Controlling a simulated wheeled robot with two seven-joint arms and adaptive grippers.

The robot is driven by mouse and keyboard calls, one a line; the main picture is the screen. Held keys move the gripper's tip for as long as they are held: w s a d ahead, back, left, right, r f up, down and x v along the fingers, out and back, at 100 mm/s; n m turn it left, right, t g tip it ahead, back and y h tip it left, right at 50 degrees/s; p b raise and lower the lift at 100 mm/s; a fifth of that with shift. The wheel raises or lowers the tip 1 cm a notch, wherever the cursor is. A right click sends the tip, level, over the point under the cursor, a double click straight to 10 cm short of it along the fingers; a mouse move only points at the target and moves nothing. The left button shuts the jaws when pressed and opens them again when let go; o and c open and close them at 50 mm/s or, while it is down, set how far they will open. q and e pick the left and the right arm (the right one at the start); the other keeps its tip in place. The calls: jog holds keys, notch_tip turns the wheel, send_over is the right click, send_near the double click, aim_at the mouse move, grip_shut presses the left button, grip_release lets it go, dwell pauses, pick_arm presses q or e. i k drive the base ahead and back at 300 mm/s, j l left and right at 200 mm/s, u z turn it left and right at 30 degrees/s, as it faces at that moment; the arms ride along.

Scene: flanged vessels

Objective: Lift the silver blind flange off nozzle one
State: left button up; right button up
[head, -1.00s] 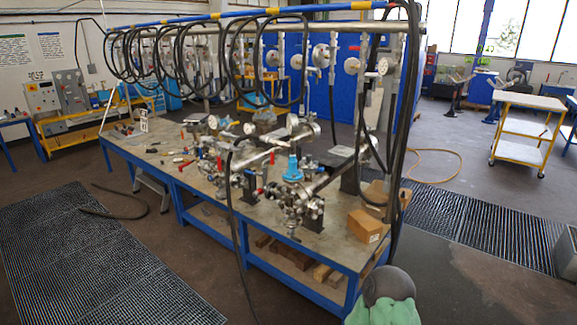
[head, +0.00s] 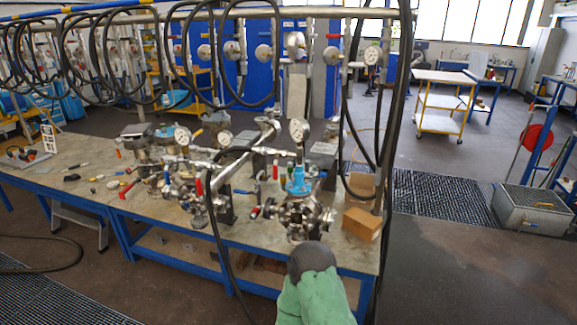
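The blue-framed workbench (head: 262,238) carries several silver flanged fittings with valves and gauges. One metal assembly (head: 305,213) stands near the bench's front right, with a blue fitting (head: 298,182) on top. Another silver assembly (head: 192,188) with red-handled valves stands left of it, and more stand further back. I cannot tell which part is nozzle one or which is the silver blind flange; the parts are small and crowded. Neither of my grippers shows in the head view.
A dark grey round shape (head: 312,259) above green material (head: 315,298) stands before the bench's front edge and hides part of it. Black hoses (head: 225,225) hang from the overhead pipe. A brown box (head: 361,223) sits at the bench's right end. Open floor (head: 470,280) lies to the right.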

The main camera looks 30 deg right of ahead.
aim_at(308, 167)
jog(key=i+l, duration=0.2)
jog(key=i, duration=0.2)
jog(key=i+l, duration=0.2)
jog(key=i, duration=0.2)
jog(key=i+l, duration=0.2)
jog(key=i, duration=0.2)
